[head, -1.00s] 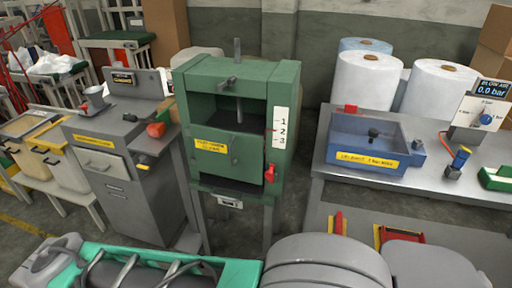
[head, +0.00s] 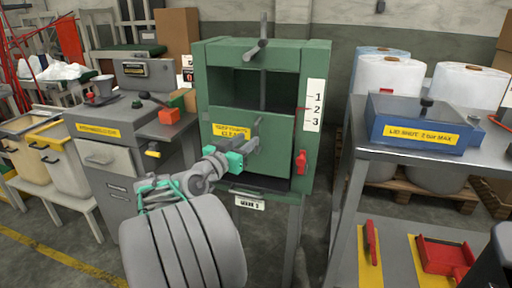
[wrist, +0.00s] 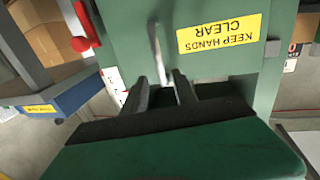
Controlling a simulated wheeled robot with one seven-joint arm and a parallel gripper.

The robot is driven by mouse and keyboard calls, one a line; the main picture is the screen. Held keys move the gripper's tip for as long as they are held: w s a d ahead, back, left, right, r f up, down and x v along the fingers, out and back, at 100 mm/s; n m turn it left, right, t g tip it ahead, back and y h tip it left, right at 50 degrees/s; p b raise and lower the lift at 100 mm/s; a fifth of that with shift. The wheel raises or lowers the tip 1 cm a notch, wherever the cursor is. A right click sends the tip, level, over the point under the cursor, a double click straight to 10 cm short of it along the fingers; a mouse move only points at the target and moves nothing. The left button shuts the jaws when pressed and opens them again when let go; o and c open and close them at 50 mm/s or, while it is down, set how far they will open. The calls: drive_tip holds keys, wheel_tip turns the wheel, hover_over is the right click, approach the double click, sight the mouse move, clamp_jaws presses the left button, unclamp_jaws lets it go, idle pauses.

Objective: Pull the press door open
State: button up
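The press (head: 318,160) is a green upright cabinet in the middle of the head view. Its door (head: 222,159) is a green panel with a yellow KEEP HANDS CLEAR label, and it looks shut. In the wrist view the door (wrist: 215,85) shows its label upside down. A grey bar handle (head: 256,132) stands on the door's right part. My gripper (head: 252,147) is at the door's front by this handle. In the wrist view its two dark fingers are apart, with the end of the handle (wrist: 156,50) appearing between them. Contact cannot be told.
A red lever (head: 301,162) is on the press's right front. A table with a blue box (head: 390,137) stands to the right, with red tools on its lower shelf. A grey cabinet (head: 112,150) stands close on the left. Bare floor lies in front.

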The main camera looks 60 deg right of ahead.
hover_over(256, 152)
drive_tip(key=shift+w+d, duration=0.1)
drive_tip(key=shift+d, duration=0.3)
drive_tip(key=shift+r, duration=0.1)
clamp_jaws()
idle(1.1)
